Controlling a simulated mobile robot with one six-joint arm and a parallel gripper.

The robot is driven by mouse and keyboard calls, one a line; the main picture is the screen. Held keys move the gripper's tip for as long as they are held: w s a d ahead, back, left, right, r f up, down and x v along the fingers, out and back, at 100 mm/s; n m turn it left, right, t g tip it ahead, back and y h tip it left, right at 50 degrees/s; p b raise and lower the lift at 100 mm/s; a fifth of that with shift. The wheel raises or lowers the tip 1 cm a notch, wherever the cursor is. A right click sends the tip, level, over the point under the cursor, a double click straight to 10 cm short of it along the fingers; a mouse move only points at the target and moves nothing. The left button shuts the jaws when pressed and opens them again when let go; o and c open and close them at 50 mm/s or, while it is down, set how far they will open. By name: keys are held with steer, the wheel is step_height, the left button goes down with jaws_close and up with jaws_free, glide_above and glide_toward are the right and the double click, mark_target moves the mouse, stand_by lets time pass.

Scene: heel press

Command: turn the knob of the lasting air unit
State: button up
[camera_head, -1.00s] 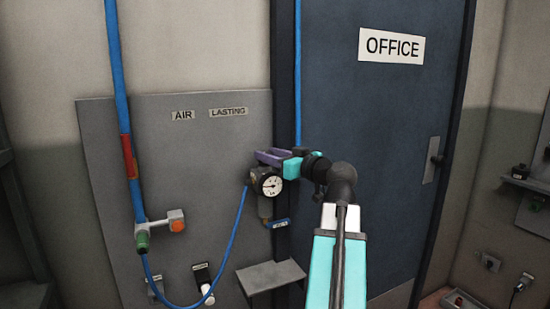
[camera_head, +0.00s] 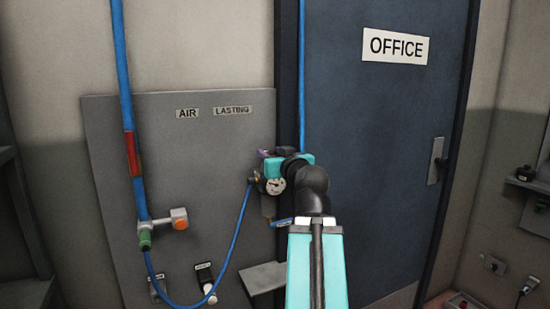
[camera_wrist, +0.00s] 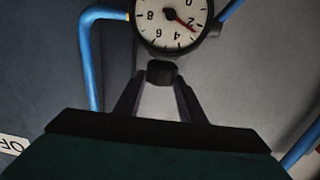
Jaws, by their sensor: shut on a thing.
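The lasting air unit (camera_head: 268,206) is on the grey panel under the LASTING label, with a round white gauge (camera_head: 275,186). The gauge also shows large in the wrist view (camera_wrist: 170,18), figures upside down, its red needle near the 2. My gripper (camera_wrist: 160,88) is shut on the unit's small black knob (camera_wrist: 162,72), one finger on each side. In the head view, my gripper (camera_head: 267,156) is at the top of the unit, and my wrist hides much of it and the knob.
A blue hose (camera_head: 238,232) loops from the unit's left side. A blue-handled valve (camera_head: 282,222) is below the unit, and a small grey shelf (camera_head: 262,278) below that. The dark OFFICE door (camera_head: 385,150) is to the right.

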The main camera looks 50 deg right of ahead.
steer(key=shift+w+r+m+g+h+b, duration=0.1)
steer(key=shift+w+m+g+h+b, duration=0.1)
steer(key=shift+m+g+h+b, duration=0.85)
steer(key=shift+w+a+m+g+h, duration=0.1)
steer(key=shift+m+g+h, duration=0.45)
steer(key=shift+h, duration=0.35)
steer(key=shift+w+a+m+g+h, duration=0.1)
steer(key=shift+m+g+h, duration=0.35)
steer(key=shift+h, duration=0.4)
steer(key=shift+m, duration=0.25)
steer(key=shift+a+f+m+g+h+b, duration=0.1)
steer(key=shift+f+m+g+h+b, duration=0.35)
steer(key=shift+g+b, duration=0.25)
steer(key=shift+m+g+h+b, duration=0.25)
steer(key=shift+b, duration=0.05)
steer(key=shift+m+g+h+b, duration=0.6)
steer(key=shift+g+b, duration=0.1)
steer(key=shift+b, duration=0.45)
steer(key=shift+a+r+m+g+b, duration=0.1)
steer(key=shift+m+g+b, duration=0.2)
steer(key=shift+g, duration=0.2)
steer(key=o, duration=1)
steer(key=shift+s+r, duration=0.1)
steer(key=shift+s, duration=0.05)
steer(key=shift+o, duration=0.2)
